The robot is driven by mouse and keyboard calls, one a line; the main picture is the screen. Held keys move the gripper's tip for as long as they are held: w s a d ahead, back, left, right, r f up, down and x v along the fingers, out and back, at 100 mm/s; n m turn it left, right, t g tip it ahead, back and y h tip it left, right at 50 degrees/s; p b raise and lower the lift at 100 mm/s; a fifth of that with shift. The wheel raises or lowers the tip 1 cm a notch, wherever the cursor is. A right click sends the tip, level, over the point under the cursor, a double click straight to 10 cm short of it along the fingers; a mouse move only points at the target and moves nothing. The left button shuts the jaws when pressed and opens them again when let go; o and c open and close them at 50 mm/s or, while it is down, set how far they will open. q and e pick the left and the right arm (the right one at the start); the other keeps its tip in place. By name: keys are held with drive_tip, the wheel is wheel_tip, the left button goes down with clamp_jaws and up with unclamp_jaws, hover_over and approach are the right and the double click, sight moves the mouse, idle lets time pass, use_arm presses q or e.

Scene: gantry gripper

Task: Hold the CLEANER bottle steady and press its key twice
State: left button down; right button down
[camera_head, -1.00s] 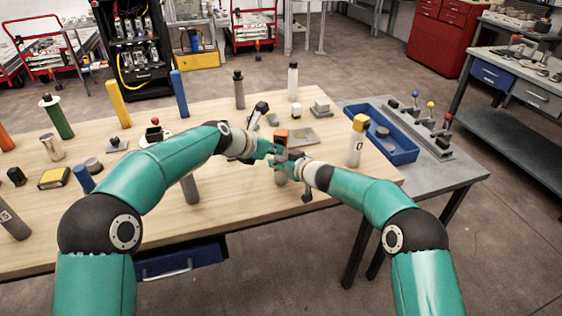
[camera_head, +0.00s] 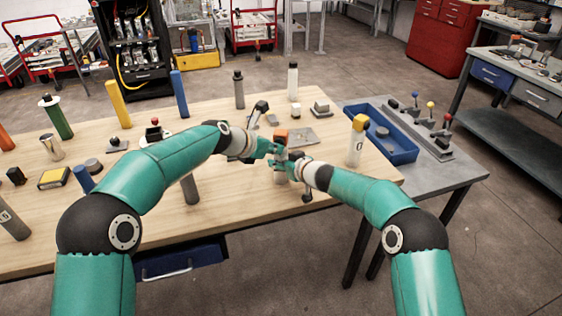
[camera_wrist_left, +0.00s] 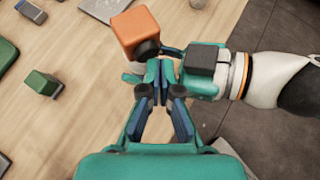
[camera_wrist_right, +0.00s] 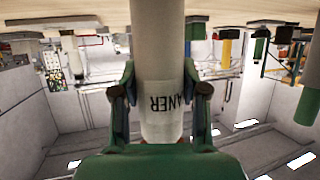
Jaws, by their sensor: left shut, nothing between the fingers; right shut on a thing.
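The CLEANER bottle stands upright at the table's front right, its pale body (camera_head: 280,177) partly hidden by my grippers. Its orange key (camera_head: 281,134) is on top; the left wrist view shows it as an orange block (camera_wrist_left: 140,27) on a dark neck. My right gripper (camera_head: 286,163) is shut on the bottle's body. In the right wrist view the bottle (camera_wrist_right: 160,110) sits between the fingers, with upside-down lettering "ANER" visible. My left gripper (camera_head: 270,148) is shut and empty, its fingertips (camera_wrist_left: 158,75) beside and below the key; I cannot tell whether they touch it.
A bottle with a yellow top (camera_head: 357,142) stands to the right. A grey plate (camera_head: 296,136) with a block lies behind the orange key. A blue tray (camera_head: 400,156) is on the grey side table. A grey cylinder (camera_head: 190,188) stands left of the grippers.

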use_arm(q)
drive_tip(key=shift+s, duration=0.15)
drive_tip(key=shift+s+a, duration=0.2)
drive_tip(key=shift+s, duration=0.75)
drive_tip(key=shift+s+a, duration=0.2)
drive_tip(key=shift+s, duration=0.75)
drive_tip(key=shift+s+a, duration=0.2)
drive_tip(key=shift+s, duration=0.75)
drive_tip(key=w+d, duration=0.1)
drive_tip(key=w, duration=0.5)
drive_tip(key=shift+f, duration=0.15)
idle(0.6)
drive_tip(key=shift+d, duration=0.1)
idle(1.2)
